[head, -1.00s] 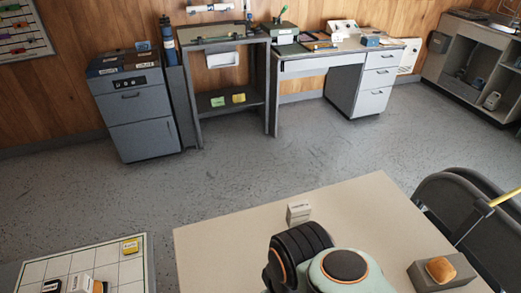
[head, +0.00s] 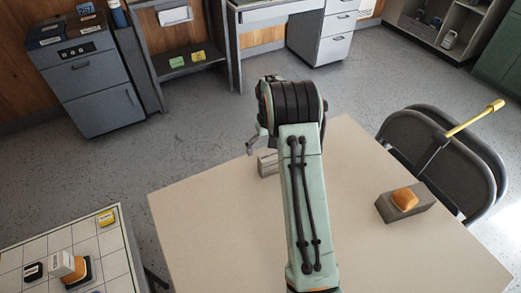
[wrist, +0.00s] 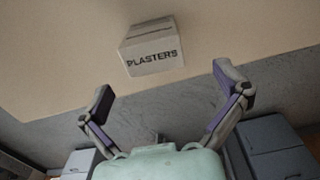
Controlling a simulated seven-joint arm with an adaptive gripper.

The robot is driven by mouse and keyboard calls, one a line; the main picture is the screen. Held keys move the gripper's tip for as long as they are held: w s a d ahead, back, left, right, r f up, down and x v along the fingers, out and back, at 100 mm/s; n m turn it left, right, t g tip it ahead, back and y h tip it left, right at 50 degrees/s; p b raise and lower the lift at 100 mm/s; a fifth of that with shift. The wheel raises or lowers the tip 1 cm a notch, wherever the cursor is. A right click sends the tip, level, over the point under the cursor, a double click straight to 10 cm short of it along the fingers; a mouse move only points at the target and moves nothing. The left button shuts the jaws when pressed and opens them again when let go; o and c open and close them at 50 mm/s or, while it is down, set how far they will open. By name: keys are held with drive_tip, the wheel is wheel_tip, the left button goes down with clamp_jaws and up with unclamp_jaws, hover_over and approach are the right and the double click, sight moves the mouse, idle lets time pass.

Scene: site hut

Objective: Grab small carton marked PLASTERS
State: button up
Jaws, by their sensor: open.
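The small carton marked PLASTERS (wrist: 153,50) is a pale box on the table, its printed side facing my gripper in the wrist view. In the head view the carton (head: 267,163) stands near the table's far left part, partly hidden behind my arm. My gripper (wrist: 166,82) is open and empty in the wrist view, its two fingers spread wide. The carton lies ahead of the fingertips and is not between them. In the head view only part of my gripper (head: 256,142) shows, just above and beside the carton.
The pale table (head: 215,220) is mostly clear. A grey block with an orange-brown top (head: 405,200) lies at its right. A black folding chair (head: 445,150) with a yellow-handled tool (head: 475,118) stands beyond. A white gridded board (head: 110,240) with small boxes is at lower left.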

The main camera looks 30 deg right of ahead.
sight(269, 164)
drive_tip(key=shift+s+d+f, duration=0.15)
drive_tip(key=shift+s+f, duration=0.05)
drive_tip(key=shift+f, duration=0.2)
drive_tip(key=shift+s+d+f, duration=0.15)
drive_tip(key=shift+s+f, duration=0.05)
drive_tip(key=shift+f, duration=0.55)
wheel_tip(269, 164, down, 5)
drive_tip(key=shift+f, duration=0.2)
drive_tip(key=c, duration=1)
